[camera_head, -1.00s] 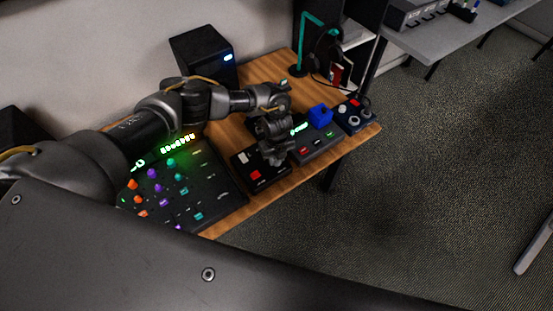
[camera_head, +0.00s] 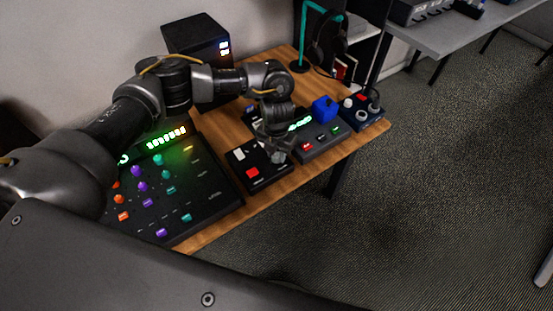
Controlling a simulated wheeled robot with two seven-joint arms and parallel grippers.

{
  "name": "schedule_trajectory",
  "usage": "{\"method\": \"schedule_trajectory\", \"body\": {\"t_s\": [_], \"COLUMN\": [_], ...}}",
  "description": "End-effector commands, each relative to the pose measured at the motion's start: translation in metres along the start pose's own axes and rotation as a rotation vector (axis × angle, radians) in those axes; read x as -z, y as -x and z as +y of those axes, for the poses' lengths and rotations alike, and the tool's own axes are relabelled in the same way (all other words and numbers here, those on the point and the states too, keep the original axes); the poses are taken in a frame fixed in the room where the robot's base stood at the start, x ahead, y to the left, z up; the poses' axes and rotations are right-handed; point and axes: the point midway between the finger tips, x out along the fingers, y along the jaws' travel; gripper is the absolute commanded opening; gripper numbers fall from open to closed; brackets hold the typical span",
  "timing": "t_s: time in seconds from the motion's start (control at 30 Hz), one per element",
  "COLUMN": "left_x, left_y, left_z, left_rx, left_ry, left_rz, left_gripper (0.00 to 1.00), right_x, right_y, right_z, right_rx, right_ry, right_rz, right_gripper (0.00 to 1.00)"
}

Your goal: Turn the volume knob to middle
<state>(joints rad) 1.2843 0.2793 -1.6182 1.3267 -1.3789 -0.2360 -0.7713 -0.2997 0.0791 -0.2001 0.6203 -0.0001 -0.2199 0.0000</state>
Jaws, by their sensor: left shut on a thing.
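A small black box (camera_head: 252,181) with a white switch (camera_head: 239,154) and a red button (camera_head: 252,173) sits on the wooden desk. My left gripper (camera_head: 277,152) points down at the right part of this box. It is shut on a knob there, which the fingers largely hide. I cannot read the knob's marking or its angle. My right gripper is not in view.
A black mixer (camera_head: 215,200) with coloured knobs and lit green bars lies left of the box. A grey unit (camera_head: 318,145) with a blue block (camera_head: 324,109) and a dark knob box (camera_head: 372,122) stand to the right. A black speaker (camera_head: 188,42) and headphone stand (camera_head: 302,40) are behind.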

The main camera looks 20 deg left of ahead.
Motion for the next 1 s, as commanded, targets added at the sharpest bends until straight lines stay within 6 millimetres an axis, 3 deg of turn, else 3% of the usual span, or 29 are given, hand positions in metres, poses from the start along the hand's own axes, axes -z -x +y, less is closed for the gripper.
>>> {"method": "schedule_trajectory", "body": {"t_s": [0.03, 0.1, 0.4, 1.0], "left_x": [-0.001, -0.001, -0.001, 0.0], "left_y": [-0.006, -0.006, -0.003, 0.001], "left_z": [0.001, 0.001, 0.001, 0.001], "left_rx": [-0.001, -0.001, -0.002, -0.001], "left_ry": [-0.043, -0.104, -0.321, -0.462], "left_rz": [-0.002, -0.003, -0.002, 0.0], "left_gripper": [0.07, 0.07, 0.07, 0.07], "right_x": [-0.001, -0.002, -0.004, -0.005], "right_y": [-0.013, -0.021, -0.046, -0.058], "right_z": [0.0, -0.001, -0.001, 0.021], "right_rx": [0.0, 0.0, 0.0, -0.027], "right_ry": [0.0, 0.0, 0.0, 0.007], "right_rz": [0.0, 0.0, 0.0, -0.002], "right_gripper": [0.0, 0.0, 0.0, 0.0]}}
